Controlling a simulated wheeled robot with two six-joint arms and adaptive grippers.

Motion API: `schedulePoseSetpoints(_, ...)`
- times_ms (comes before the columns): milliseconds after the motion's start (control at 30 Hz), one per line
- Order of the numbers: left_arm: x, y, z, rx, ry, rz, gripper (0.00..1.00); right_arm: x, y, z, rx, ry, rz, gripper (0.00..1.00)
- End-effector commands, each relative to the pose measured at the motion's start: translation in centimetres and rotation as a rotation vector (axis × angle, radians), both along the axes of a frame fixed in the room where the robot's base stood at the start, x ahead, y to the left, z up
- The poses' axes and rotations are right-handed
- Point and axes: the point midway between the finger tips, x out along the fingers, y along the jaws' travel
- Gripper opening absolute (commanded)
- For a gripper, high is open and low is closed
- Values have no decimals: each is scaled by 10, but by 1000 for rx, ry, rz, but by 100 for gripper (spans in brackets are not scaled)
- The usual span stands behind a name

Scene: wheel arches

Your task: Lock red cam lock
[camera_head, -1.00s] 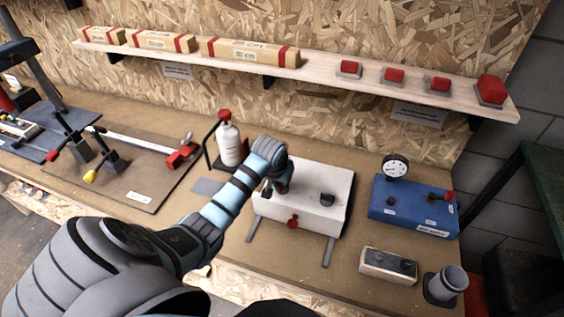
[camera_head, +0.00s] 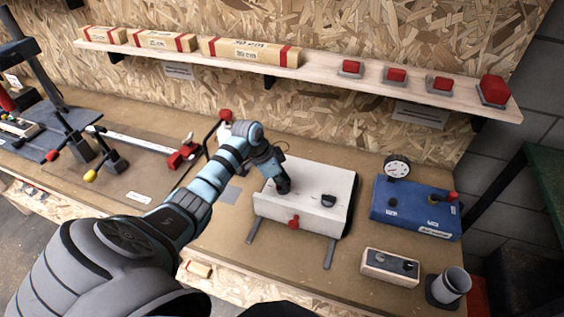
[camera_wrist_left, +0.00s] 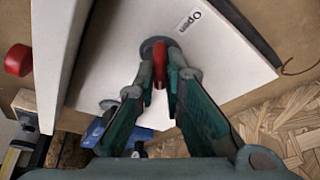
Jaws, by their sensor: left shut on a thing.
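The red cam lock (camera_wrist_left: 160,62) shows in the left wrist view as a red handle on a dark round base, on the white box's top beside an "Open" label (camera_wrist_left: 188,21). My left gripper (camera_wrist_left: 165,75) is shut on this handle, one finger on each side. In the head view my left gripper (camera_head: 283,187) is at the left part of the white box (camera_head: 310,213) and hides the cam lock. A dark knob (camera_head: 328,200) sits to its right on the box. My right gripper is not in view.
A red knob (camera_head: 293,221) sticks out of the box's front. A white bottle (camera_head: 225,150) stands behind my left arm. To the right are a blue gauge box (camera_head: 412,212), a small switch box (camera_head: 390,268) and a grey cup (camera_head: 451,284). A shelf (camera_head: 330,72) runs above.

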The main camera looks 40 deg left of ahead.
Motion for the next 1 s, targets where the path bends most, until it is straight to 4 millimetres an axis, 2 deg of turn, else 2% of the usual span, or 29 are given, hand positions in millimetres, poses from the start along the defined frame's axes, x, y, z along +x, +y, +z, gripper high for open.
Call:
schedulePoseSetpoints(33,-2,0,-5,-4,9,-38,0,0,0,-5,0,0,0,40)
schedulePoseSetpoints(500,-1,0,-6,-4,9,-371,0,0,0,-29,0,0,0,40)
schedulePoseSetpoints(1000,-2,0,-5,-4,12,-452,0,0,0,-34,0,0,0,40)
